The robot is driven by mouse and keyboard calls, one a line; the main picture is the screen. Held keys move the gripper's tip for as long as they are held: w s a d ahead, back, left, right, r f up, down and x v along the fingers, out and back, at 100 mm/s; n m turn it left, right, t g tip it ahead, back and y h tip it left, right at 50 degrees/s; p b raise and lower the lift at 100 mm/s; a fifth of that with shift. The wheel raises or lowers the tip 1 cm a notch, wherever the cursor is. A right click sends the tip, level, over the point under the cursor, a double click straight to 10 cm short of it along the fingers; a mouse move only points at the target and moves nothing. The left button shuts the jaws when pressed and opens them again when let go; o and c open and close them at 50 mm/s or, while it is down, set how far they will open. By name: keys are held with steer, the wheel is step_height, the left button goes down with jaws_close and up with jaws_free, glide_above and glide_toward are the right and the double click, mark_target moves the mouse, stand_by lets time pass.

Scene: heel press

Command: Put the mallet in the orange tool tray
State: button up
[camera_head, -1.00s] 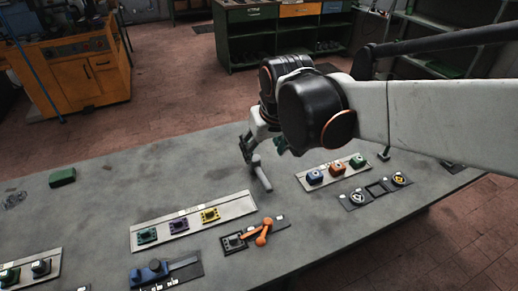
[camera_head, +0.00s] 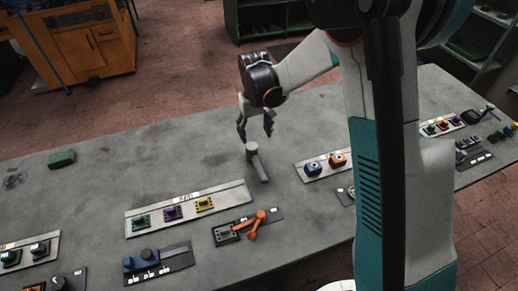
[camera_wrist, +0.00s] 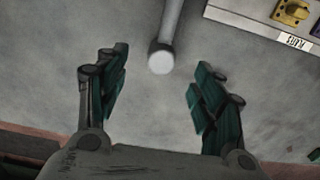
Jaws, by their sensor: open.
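A grey mallet-like tool (camera_head: 259,166) is on the grey workbench (camera_head: 105,190), behind the switch panels. In the wrist view its pale shaft (camera_wrist: 172,24) comes in from the top and ends in a rounded grey end between my finger lines. My gripper (camera_head: 255,130) is just behind the tool, pointing down. The wrist view shows its two green-padded fingers (camera_wrist: 158,88) spread apart with bare bench between them. The tool's end lies just ahead of the fingers, with no contact visible. I see no orange tool tray in these frames.
Switch panels (camera_head: 140,213) and an orange lever (camera_head: 254,230) lie in front of the tool. A green block (camera_head: 61,158) is at the left, and an orange cabinet (camera_head: 85,45) stands behind the bench. My arm hides part of the right side.

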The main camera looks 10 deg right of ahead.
mark_target(255, 149)
step_height(255, 149, down, 9)
steer(key=shift+w+r+b, duration=0.1)
steer(key=shift+b, duration=1)
steer(key=shift+a+f+b, duration=0.2)
steer(key=shift+f+b, duration=0.3)
steer(key=shift+f, duration=0.9)
steer(key=shift+a+f+b, duration=0.15)
steer(key=shift+f+b, duration=0.3)
steer(key=shift+f, duration=0.95)
steer(key=shift+r, duration=0.1)
jaws_close()
